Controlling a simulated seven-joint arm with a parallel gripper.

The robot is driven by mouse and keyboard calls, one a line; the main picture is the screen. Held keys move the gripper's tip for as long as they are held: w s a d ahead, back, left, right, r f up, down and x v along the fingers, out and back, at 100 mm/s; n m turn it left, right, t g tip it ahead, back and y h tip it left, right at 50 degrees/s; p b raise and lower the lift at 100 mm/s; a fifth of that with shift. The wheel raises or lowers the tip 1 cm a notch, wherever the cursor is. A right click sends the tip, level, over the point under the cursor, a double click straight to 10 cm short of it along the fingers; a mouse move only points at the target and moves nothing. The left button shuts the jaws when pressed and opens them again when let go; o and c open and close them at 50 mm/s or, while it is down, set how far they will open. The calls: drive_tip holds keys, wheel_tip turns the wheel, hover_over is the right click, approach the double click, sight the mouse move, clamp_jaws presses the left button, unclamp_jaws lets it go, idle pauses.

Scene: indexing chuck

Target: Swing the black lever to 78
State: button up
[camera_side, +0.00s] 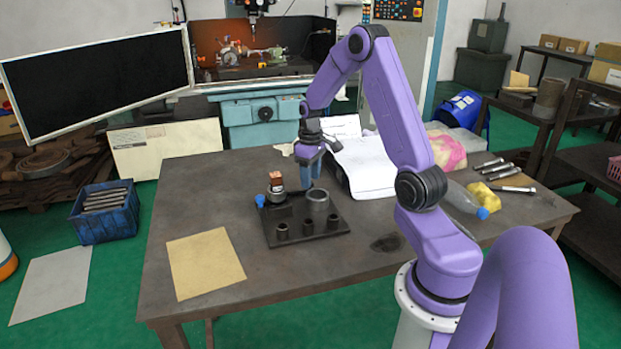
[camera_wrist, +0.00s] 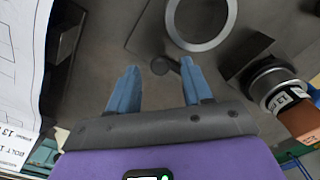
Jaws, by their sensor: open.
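The dark fixture plate (camera_side: 290,238) lies on the table with an upright grey ring (camera_side: 317,205), which also shows in the wrist view (camera_wrist: 172,14). A dark round knob (camera_wrist: 160,66) with a short bar, apparently the black lever's end, shows between my fingertips in the wrist view; the right finger hides part of it. My gripper (camera_side: 310,180) points down behind the ring, with its blue fingers apart, and shows open in the wrist view (camera_wrist: 160,80). I cannot tell whether a finger touches the knob. No 78 mark is readable.
A copper-topped part (camera_side: 276,181) stands on a dark block beside a blue cap (camera_side: 260,201). Papers (camera_side: 366,168) lie behind. The table's left front holds a tan sheet (camera_side: 205,263).

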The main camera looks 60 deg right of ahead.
drive_tip(key=shift+f, duration=0.5)
clamp_jaws()
